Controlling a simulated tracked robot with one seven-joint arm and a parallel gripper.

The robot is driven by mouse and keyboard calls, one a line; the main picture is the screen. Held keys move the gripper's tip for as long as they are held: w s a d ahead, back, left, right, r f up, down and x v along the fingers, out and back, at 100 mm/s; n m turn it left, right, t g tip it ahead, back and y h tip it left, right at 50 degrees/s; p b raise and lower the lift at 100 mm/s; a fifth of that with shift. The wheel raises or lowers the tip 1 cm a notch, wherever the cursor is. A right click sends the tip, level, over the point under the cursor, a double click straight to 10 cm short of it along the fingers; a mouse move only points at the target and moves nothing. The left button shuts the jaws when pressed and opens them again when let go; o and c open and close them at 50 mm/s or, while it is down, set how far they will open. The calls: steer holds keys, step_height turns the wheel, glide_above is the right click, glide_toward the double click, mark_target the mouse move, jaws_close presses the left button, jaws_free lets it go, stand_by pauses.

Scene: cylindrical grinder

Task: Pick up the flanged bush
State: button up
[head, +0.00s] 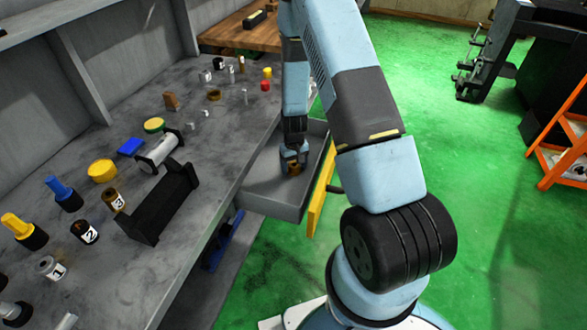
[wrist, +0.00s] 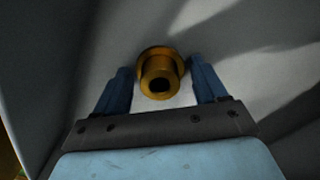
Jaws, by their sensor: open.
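The flanged bush (wrist: 160,74) is brass-coloured, with a wider flange and a dark bore. In the wrist view it lies between the two blue fingers of my gripper (wrist: 161,88), with a gap visible on each side. My gripper is open. In the head view my gripper (head: 293,158) is low inside the open grey drawer (head: 262,199), and the bush (head: 293,183) shows just below the fingers. From these views I cannot tell how far the fingertips reach down along the bush.
Drawer walls stand close around my gripper; the drawer has a yellow front (head: 320,190).

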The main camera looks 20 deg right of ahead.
jaws_close()
stand_by(0.6)
